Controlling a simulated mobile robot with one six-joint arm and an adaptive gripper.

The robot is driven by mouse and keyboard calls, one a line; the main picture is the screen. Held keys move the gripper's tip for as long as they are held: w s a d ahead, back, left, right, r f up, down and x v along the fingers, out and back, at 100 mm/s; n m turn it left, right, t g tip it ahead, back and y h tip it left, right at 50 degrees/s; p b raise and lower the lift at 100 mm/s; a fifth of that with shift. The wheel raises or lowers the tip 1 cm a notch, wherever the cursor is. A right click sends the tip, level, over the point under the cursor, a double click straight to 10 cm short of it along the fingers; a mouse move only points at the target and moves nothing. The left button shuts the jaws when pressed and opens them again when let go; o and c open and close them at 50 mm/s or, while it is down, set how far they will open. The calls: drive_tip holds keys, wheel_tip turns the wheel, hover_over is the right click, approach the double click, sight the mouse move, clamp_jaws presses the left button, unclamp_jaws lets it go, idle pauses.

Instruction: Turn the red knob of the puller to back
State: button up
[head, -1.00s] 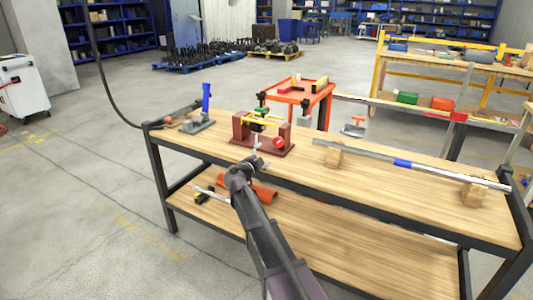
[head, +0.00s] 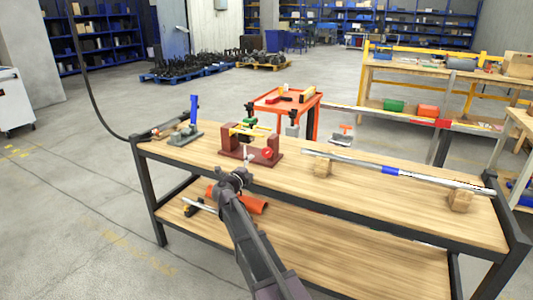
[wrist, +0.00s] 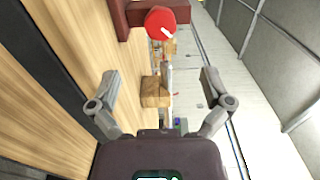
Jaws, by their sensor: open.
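The puller (head: 238,156) is a dark red-brown bracket with two uprights and a yellow bar, standing on the wooden bench top. Its red knob (head: 267,153) is on the right upright. In the wrist view the red knob (wrist: 160,23) shows at the top centre, round, with a white mark pointing to the lower right. My gripper (wrist: 158,90) is open and empty, its two fingers spread wide left and right, with the knob beyond the fingertips and apart from them. In the head view my gripper (head: 243,163) is just in front of the puller, partly covering its base.
A long metal bar (head: 400,172) with a blue band rests on wooden blocks (head: 322,167) to the right. A blue-handled tool (head: 190,122) stands at the bench's left end. An orange cart (head: 285,99) stands behind. An orange tube (head: 245,203) lies on the lower shelf.

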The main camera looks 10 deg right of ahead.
sight(266, 153)
drive_tip(key=m, duration=0.6)
drive_tip(key=s+m, duration=0.1)
drive_tip(key=m, duration=1)
drive_tip(key=shift+s+a+r+m, duration=0.2)
drive_tip(key=shift+s+a+m, duration=0.05)
drive_tip(key=shift+a+m, duration=0.15)
drive_tip(key=shift+w, duration=0.1)
drive_tip(key=x, duration=1.3)
drive_tip(key=shift+w+d, duration=0.25)
drive_tip(key=c, duration=1.1)
